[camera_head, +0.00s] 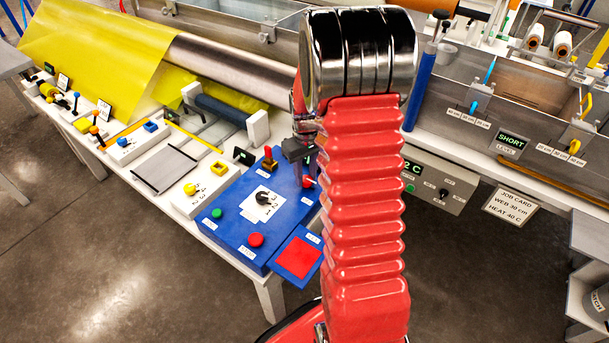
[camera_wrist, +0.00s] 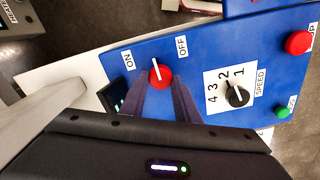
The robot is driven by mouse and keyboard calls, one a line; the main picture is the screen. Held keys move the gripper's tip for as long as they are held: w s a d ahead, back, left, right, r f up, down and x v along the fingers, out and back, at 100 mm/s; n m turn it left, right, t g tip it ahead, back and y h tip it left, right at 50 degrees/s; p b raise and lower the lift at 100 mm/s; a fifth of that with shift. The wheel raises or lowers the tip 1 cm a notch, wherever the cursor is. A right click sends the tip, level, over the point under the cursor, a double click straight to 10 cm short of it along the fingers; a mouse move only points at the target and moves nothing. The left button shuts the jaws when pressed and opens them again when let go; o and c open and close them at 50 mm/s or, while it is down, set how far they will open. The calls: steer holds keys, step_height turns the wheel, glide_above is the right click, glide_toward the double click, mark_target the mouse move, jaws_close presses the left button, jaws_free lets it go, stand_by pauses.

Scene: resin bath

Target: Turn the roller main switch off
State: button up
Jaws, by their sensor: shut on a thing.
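The roller main switch is a round red knob (camera_wrist: 161,79) with a white pointer line, on a blue control panel (camera_wrist: 205,50). In the wrist view the pointer stands between the ON label (camera_wrist: 128,61) and the OFF label (camera_wrist: 182,47). My gripper (camera_wrist: 164,92) has its two dark fingers at the knob and is shut on it. In the head view the red knob (camera_head: 309,182) shows beside the fingers, at the far right edge of the blue panel (camera_head: 235,225). My arm hides part of that area.
A numbered speed dial (camera_wrist: 237,95), a green button (camera_wrist: 282,112) and a red stop button (camera_wrist: 298,42) sit on the same panel. A red pad (camera_head: 298,257) is at its front corner. A heater box (camera_head: 437,185) stands to the right.

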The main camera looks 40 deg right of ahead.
mark_target(307, 178)
steer(key=m, duration=0.5)
steer(key=shift+s+f+m, duration=0.2)
steer(key=shift+s+m, duration=0.1)
steer(key=shift+s, duration=0.05)
steer(key=m, duration=0.5)
steer(key=shift+d, duration=0.1)
steer(key=o, duration=1)
steer(key=shift+o, duration=0.3)
steer(key=shift+w+r, duration=0.1)
steer(key=shift+w, duration=0.05)
steer(key=shift+r, duration=0.45)
step_height(307, 178, up, 13)
